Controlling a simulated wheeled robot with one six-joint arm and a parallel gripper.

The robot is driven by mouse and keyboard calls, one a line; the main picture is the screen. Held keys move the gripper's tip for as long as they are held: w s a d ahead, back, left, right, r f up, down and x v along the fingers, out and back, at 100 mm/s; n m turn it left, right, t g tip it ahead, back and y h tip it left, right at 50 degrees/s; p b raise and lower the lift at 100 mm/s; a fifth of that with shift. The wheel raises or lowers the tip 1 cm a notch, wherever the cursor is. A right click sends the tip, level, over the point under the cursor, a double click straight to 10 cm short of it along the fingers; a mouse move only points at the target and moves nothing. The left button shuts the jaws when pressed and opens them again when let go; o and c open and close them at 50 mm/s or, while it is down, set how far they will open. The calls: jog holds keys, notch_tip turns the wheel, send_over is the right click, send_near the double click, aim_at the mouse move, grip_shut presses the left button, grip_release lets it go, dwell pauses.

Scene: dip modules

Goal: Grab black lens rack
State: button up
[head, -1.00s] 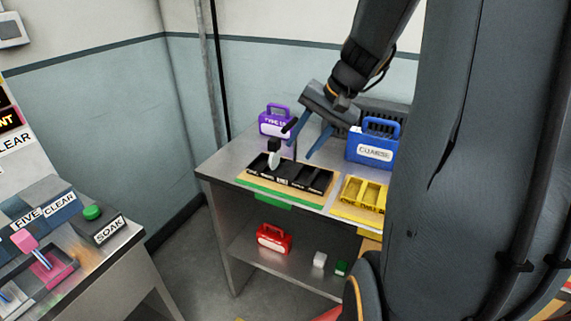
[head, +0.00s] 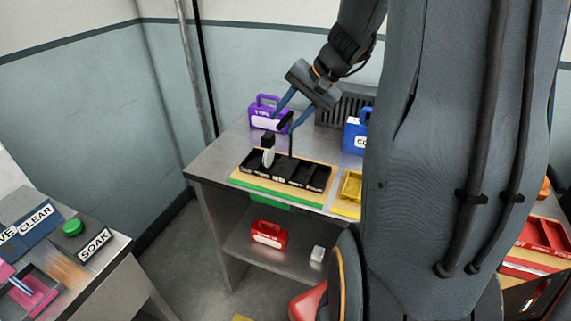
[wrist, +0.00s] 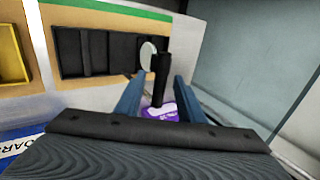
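The black lens rack (head: 312,179) is a long tray with several compartments, on a tan board with a green front edge. A dark upright handle (head: 290,141) with a thick grip rises from it. A pale round lens with a dark top (head: 268,156) stands upright at its left part. My gripper (head: 288,115) is open above the rack, its blue fingers near the handle's top. In the wrist view, the rack (wrist: 95,52) is at upper left and the dark grip (wrist: 162,72) shows between my spread fingers (wrist: 158,88). I cannot tell whether either finger touches it.
A purple case (head: 264,121) stands behind the rack, and a blue case (head: 352,138) to the right, partly hidden. A yellow tray (head: 350,189) sits right of the rack. A red case (head: 269,236) is on the lower shelf. My arm hides the right side.

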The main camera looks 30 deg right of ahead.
jog(key=shift+p+x, duration=0.5)
jog(key=shift+x, duration=1.6)
grip_shut()
